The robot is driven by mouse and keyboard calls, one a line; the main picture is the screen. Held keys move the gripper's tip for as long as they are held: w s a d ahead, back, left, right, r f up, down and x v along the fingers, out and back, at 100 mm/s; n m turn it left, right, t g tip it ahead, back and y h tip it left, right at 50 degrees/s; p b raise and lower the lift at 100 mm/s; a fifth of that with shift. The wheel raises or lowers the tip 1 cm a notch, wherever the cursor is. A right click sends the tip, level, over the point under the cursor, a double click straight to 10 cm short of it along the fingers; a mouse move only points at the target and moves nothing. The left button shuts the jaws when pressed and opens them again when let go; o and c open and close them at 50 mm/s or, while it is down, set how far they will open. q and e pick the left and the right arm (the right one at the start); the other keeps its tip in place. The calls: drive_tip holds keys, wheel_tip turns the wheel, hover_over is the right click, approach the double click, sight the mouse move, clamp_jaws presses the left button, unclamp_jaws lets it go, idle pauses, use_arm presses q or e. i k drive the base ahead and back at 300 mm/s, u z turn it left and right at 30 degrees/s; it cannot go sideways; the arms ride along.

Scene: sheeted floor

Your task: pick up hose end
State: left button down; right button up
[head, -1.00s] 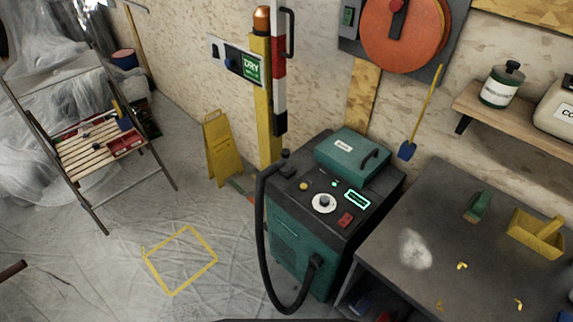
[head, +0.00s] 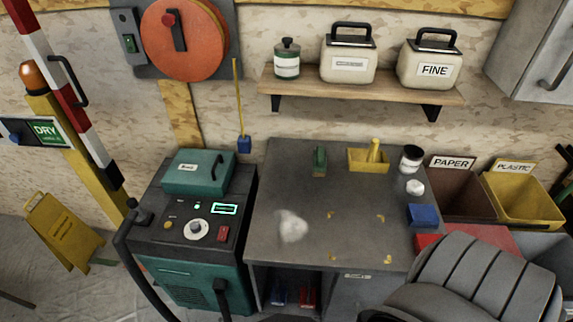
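The black hose (head: 134,262) belongs to the teal machine (head: 187,284) at the left of the head view. One end of the hose sits at a black fitting (head: 140,213) on the machine's top left edge. The hose hangs down past the machine's left side and runs out at the bottom edge of the picture. A second black fitting (head: 221,290) is on the machine's front. Neither of my grippers is in view.
A grey workbench (head: 300,190) stands right of the machine, with white powder, yellow scraps and a blue block (head: 423,214) on it. A shelf (head: 365,92) hangs above. Bins (head: 521,196) stand at the right. A yellow floor sign (head: 63,232) stands left.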

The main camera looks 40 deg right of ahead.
sight(141, 217)
drive_tip(key=u, duration=1.45)
drive_tip(key=i, duration=0.55)
drive_tip(key=z, duration=2.05)
